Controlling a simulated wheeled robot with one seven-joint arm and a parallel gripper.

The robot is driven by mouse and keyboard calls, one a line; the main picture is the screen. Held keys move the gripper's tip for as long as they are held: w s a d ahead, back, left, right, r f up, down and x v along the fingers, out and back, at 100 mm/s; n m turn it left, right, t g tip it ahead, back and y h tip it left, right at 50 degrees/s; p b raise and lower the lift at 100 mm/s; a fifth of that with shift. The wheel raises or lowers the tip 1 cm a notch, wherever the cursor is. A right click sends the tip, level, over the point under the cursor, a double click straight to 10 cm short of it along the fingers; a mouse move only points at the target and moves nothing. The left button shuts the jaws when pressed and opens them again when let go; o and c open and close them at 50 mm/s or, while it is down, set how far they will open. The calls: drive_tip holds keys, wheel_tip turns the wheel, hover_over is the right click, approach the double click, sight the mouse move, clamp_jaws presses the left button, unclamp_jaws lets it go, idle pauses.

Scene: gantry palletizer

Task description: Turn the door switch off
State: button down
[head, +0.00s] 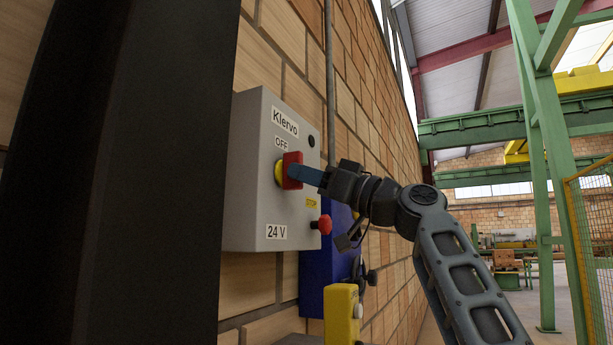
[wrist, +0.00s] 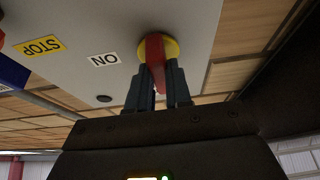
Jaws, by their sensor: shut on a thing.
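The door switch is a red handle (head: 291,170) on a yellow disc (head: 279,172), on the front of a grey box (head: 248,190) on the brick wall. An OFF label (head: 281,142) sits just above it. My gripper (head: 306,176) has its blue fingers closed on the handle. In the wrist view the red handle (wrist: 155,48) stands between the two fingers, in front of the yellow disc (wrist: 172,48). An ON label (wrist: 104,59) lies left of the disc there.
A red push button (head: 322,224) sticks out of the box below a yellow STOP label (head: 311,203). A blue box (head: 318,275) and a yellow control box (head: 341,312) are lower down. A dark upright (head: 110,170) stands close on the left.

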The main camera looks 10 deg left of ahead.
drive_tip(key=shift+a+g, duration=0.25)
drive_tip(key=shift+g, duration=0.05)
drive_tip(key=c, duration=1)
unclamp_jaws()
drive_tip(key=shift+f, duration=0.1)
drive_tip(key=shift+c, duration=0.2)
drive_tip(key=shift+d, duration=0.1)
drive_tip(key=p+v, duration=0.1)
drive_tip(key=v, duration=0.6)
drive_tip(key=shift+s+d, duration=0.15)
drive_tip(key=shift+d, duration=0.1)
drive_tip(key=shift+f, duration=0.2)
